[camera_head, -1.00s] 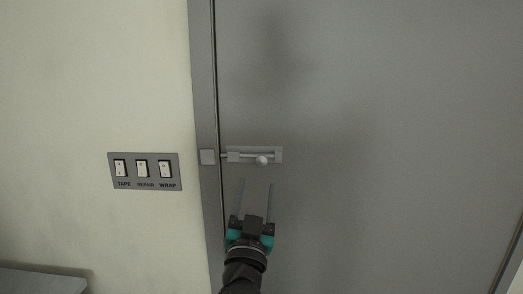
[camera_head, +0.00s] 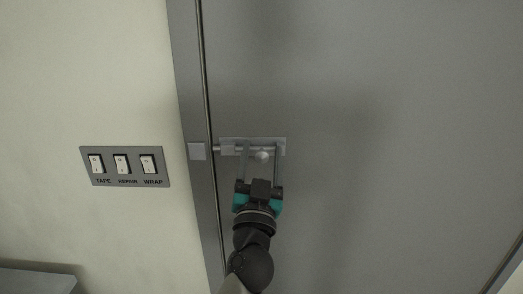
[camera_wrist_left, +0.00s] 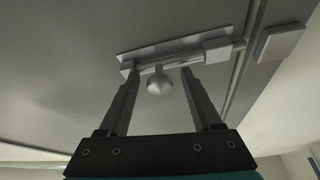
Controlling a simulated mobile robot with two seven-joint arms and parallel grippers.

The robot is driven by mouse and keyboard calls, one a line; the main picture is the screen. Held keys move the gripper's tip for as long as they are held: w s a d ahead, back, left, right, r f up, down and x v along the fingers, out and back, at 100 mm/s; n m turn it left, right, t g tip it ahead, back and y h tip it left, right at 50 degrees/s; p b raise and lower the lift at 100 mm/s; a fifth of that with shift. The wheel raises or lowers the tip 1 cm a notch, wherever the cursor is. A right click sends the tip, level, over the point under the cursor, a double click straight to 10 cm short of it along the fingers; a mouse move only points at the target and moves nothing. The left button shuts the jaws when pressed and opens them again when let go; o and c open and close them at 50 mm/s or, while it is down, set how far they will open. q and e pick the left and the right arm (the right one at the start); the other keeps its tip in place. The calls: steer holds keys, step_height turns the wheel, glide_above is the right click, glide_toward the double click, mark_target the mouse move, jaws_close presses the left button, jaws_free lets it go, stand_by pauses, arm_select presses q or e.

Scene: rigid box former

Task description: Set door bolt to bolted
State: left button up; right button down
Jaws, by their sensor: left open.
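The door bolt (camera_head: 235,149) is a grey plate with a rod and a round knob (camera_head: 262,156), mounted on the grey door. The rod's left end reaches toward a square keeper (camera_head: 197,151) on the door frame; I cannot tell whether it enters it. In the left wrist view the knob (camera_wrist_left: 159,85) hangs between the two fingers, and the keeper (camera_wrist_left: 279,42) is at upper right. My left gripper (camera_head: 261,150) is open, its fingers on either side of the knob, with visible gaps. It also shows in the left wrist view (camera_wrist_left: 159,76). My right gripper is not in view.
A panel of three switches (camera_head: 124,166), labelled TAPE, REPAIR and WRAP, is on the wall left of the door frame. A grey surface edge (camera_head: 38,282) shows at lower left. The door (camera_head: 380,120) around the bolt is clear.

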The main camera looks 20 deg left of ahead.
arm_select(q)
steer(key=shift+s, duration=0.1)
jaws_close()
stand_by(0.4)
stand_by(0.9)
